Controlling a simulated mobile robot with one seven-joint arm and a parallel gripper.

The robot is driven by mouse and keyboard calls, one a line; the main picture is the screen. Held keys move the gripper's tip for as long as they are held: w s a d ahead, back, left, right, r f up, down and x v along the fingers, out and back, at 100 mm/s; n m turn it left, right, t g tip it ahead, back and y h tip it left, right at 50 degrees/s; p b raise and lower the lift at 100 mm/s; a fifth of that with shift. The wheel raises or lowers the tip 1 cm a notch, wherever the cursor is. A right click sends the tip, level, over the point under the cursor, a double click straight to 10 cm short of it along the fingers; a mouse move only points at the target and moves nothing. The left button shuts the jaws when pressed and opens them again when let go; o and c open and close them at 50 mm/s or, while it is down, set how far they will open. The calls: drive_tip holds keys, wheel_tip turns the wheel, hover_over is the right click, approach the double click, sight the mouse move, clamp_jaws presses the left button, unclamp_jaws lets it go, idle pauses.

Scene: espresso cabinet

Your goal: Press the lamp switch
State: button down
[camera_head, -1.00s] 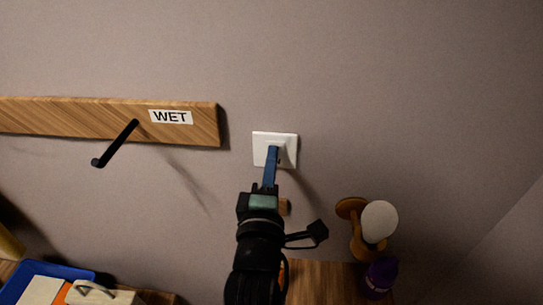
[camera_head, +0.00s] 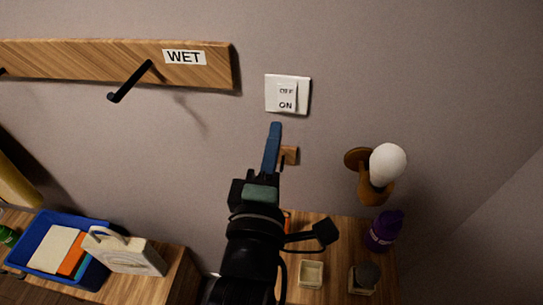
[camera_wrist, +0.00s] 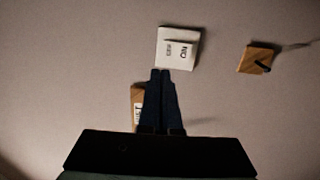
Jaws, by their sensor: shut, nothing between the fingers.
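The lamp switch (camera_head: 288,95) is a white square plate on the wall with a rocker marked OFF at the top and ON at the bottom. It also shows in the wrist view (camera_wrist: 178,48), just beyond my fingertips. My gripper (camera_head: 276,126) is shut with its blue fingers together and empty. In the head view its tips sit just below the switch plate, and the plate is fully uncovered. The lamp (camera_head: 387,166), a white bulb on a wooden wall mount, is to the right of the switch and looks unlit.
A wooden rail (camera_head: 110,62) with a WET label and black hooks is at left. Below are a blue tray (camera_head: 60,226), a purple bottle (camera_head: 385,230) and small containers (camera_head: 311,273) on a wooden surface.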

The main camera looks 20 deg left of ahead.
drive_tip(key=s, duration=0.2)
drive_tip(key=s+d, duration=0.1)
drive_tip(key=shift+r, duration=0.35)
drive_tip(key=shift+s, duration=0.15)
drive_tip(key=s+d+r+m+t+h, duration=0.1)
drive_tip(key=d+r+m+t, duration=0.2)
drive_tip(key=r+m, duration=0.4)
drive_tip(key=s+d+r+m+t+h+b, duration=0.1)
drive_tip(key=d+r+m, duration=0.5)
drive_tip(key=r, duration=0.8)
drive_tip(key=s+d+r+m+t+h+b, duration=0.1)
drive_tip(key=d+r+m+t+h, duration=0.2)
drive_tip(key=d+r+m+t, duration=0.2)
wheel_tip(320, 180, up, 6)
drive_tip(key=m, duration=0.3)
drive_tip(key=shift+s, duration=0.15)
